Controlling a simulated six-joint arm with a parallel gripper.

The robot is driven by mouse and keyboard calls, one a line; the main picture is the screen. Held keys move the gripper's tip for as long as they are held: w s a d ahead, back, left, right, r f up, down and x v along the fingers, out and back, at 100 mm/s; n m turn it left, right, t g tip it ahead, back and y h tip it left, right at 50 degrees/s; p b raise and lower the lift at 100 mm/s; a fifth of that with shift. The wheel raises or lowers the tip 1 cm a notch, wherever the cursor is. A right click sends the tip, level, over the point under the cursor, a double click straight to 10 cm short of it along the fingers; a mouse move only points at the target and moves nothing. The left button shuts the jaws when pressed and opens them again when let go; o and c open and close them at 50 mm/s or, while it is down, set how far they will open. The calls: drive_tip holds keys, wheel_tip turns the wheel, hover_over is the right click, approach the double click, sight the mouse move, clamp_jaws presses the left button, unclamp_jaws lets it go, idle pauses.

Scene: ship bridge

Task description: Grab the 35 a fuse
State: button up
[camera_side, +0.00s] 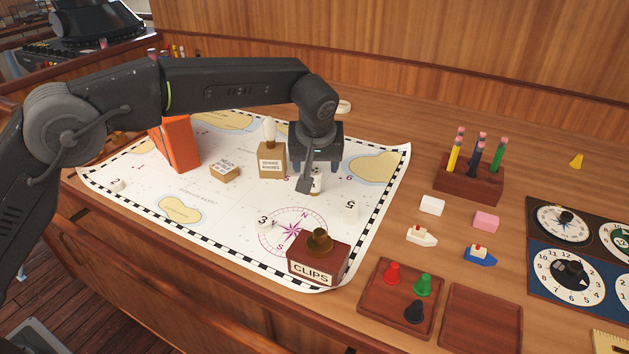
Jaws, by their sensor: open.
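My gripper (311,180) is open and points down over the right half of the white chart (215,215). A small pale piece with a dark mark (317,183) stands on the chart below it, partly hidden by a finger. It may be the 35 A fuse, but I cannot read its marking. I cannot tell whether the fingers are around it or only beside or above it. Other small white pieces stand on the chart, marked 2 (116,185), 3 (264,222) and 5 (351,211).
A tan box with a pale bulb-shaped top (271,162), a small labelled box (224,171) and an orange upright object (176,143) stand left of my gripper. The CLIPS box (318,260) is in front. A pencil block (468,182) and wooden trays (480,320) lie right.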

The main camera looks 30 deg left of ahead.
sight(315, 172)
drive_tip(key=shift+x, duration=3.1)
drive_tip(key=shift+a, duration=0.1)
drive_tip(key=c, duration=1)
